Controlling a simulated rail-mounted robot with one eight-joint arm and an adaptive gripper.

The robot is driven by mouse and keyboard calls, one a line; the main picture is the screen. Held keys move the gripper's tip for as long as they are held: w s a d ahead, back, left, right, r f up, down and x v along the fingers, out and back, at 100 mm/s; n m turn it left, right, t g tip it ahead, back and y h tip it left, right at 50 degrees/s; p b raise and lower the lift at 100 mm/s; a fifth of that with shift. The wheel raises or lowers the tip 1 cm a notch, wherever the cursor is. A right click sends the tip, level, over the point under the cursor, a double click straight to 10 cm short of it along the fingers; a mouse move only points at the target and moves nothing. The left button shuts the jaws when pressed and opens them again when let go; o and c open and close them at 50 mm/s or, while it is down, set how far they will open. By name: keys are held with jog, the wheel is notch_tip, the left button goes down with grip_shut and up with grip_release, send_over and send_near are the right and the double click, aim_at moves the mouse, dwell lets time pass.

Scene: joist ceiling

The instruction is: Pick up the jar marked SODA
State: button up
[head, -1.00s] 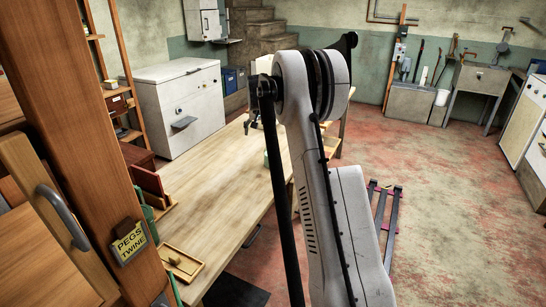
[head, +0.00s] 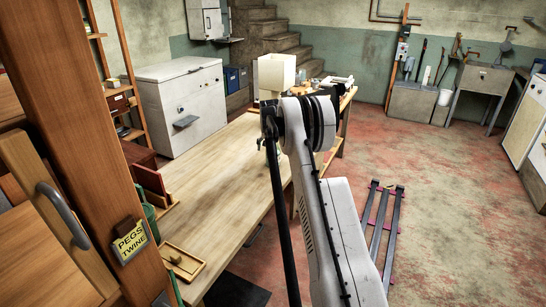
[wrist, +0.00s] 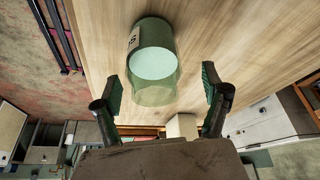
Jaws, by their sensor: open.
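A green glass jar (wrist: 153,65) with pale contents stands on the wooden table in the wrist view. Its pale label (wrist: 133,40) is at the left edge, seen at a slant; one letter like S shows, and the whole word is not readable. My gripper (wrist: 165,85) is open, with one dark finger to the left of the jar and one to the right. The jar lies between and just beyond the fingertips, with a gap on each side, wider on the right.
The wooden table (head: 220,185) is mostly bare in front. A cream box-shaped object (head: 277,73) stands at its far end near small items. A small wooden tray (head: 183,262) lies at the near edge. A wooden post (head: 70,130) rises at left.

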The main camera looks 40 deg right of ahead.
jog(key=x, duration=0.4)
jog(key=shift+s+d, duration=0.25)
jog(key=shift+w+d+f, duration=0.15)
jog(key=shift+w+f, duration=0.05)
jog(key=shift+f, duration=0.45)
jog(key=c, duration=1.6)
jog(key=shift+r, duration=0.1)
